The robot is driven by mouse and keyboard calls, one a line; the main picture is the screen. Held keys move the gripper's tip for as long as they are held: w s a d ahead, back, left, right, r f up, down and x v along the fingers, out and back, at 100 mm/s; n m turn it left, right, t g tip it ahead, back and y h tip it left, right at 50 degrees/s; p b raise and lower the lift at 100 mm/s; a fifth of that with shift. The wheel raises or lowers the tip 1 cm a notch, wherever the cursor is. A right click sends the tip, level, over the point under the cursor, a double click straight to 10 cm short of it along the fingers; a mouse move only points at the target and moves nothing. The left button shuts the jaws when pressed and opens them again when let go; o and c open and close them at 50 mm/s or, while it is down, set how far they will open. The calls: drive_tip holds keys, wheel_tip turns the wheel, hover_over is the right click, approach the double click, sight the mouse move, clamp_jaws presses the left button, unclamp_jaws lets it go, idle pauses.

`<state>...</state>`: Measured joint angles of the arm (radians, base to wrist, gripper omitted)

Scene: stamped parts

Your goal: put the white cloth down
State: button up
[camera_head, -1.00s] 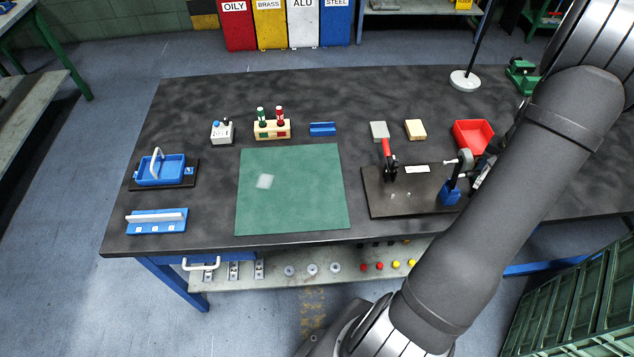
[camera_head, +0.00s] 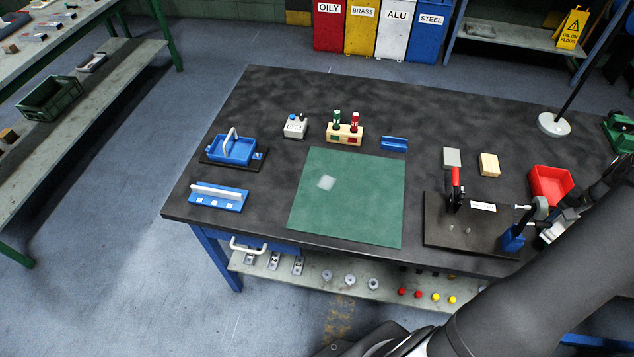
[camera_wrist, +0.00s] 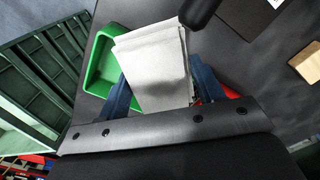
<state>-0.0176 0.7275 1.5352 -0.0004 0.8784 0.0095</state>
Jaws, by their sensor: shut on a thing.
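The white cloth (camera_wrist: 152,60) is in my gripper (camera_wrist: 163,88), between its two blue fingers in the wrist view. It looks like a folded, flat stack with greyish shading. A dark rounded part overlaps its upper right corner. The cloth hangs over or beside a green tray (camera_wrist: 100,66); I cannot tell how high above it. In the head view, my arm is at the lower right, and the cloth is not visible there.
A red tray (camera_head: 550,184) stands on the bench's right side. A black clamp board (camera_head: 440,236) lies in front of it. The green mat (camera_head: 370,215) has a pale patch and is otherwise clear. A dark green crate (camera_wrist: 40,75) is left in the wrist view.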

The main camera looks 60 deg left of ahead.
drive_tip(key=w+a+r, duration=0.3)
drive_tip(key=w+a, duration=0.1)
drive_tip(key=a, duration=0.3)
drive_tip(key=s+a+n, duration=0.3)
drive_tip(key=s+a, duration=0.2)
drive_tip(key=a, duration=0.8)
drive_tip(key=n, duration=0.6)
hover_over(276, 184)
drive_tip(key=f, duration=0.5)
drive_tip(key=shift+w+d+f, duration=0.15)
drive_tip(key=shift+w+d, duration=0.15)
drive_tip(key=shift+w, duration=0.1)
drive_tip(key=shift+s+a+f, duration=0.3)
drive_tip(key=shift+s, duration=0.05)
drive_tip(key=shift+f, duration=1.95)
drive_tip(key=shift+f, duration=0.1)
